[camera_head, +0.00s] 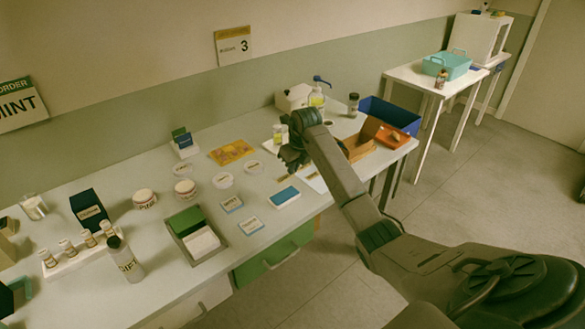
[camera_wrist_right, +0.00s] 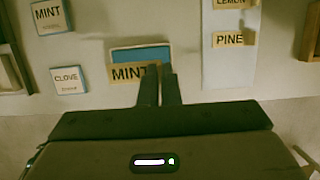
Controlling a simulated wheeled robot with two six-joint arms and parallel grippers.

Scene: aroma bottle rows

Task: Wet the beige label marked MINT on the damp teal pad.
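The beige label marked MINT (camera_wrist_right: 130,72) shows in the right wrist view, with its right end at the fingertips of my right gripper (camera_wrist_right: 160,70). The fingers are close together and look shut on it. In that view it overlaps the near edge of the teal pad (camera_wrist_right: 140,54); whether it touches the pad I cannot tell. In the head view the pad (camera_head: 285,196) lies near the table's front edge, with a white border. My right gripper (camera_head: 287,160) is behind and above it. My left gripper is not in view.
Beige labels LEMON (camera_wrist_right: 231,4) and PINE (camera_wrist_right: 234,40) lie on a white strip right of the pad. Cards marked MINT (camera_wrist_right: 50,17) and CLOVE (camera_wrist_right: 68,79) lie left. A blue bin (camera_head: 388,115) stands at the table's right end. Bottles (camera_head: 126,260) stand at left.

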